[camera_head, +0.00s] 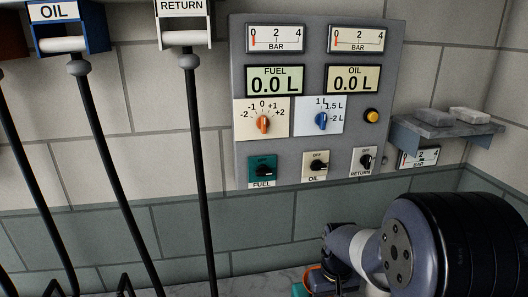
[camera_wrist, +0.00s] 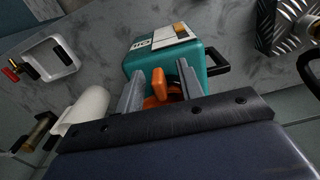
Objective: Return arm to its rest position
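My gripper (camera_wrist: 160,78) shows in the wrist view with its two grey fingers spread apart. An orange part (camera_wrist: 158,84) shows between them, with gaps to the fingertips. A teal tank (camera_wrist: 190,62) with a pale label and a dark handle lies just beyond the fingertips. I cannot tell whether the orange part belongs to the tank. In the head view my arm reaches in at the lower right, and my gripper end (camera_head: 335,270) is low, near the counter. A bit of teal (camera_head: 299,290) and an orange curve show beside it, mostly cut off.
A grey panel (camera_head: 315,140) with gauges, dials and switches is on the tiled wall. Dark hoses hang at left from the OIL holder (camera_head: 66,25) and RETURN holder (camera_head: 183,22). A small shelf (camera_head: 440,128) juts out at right.

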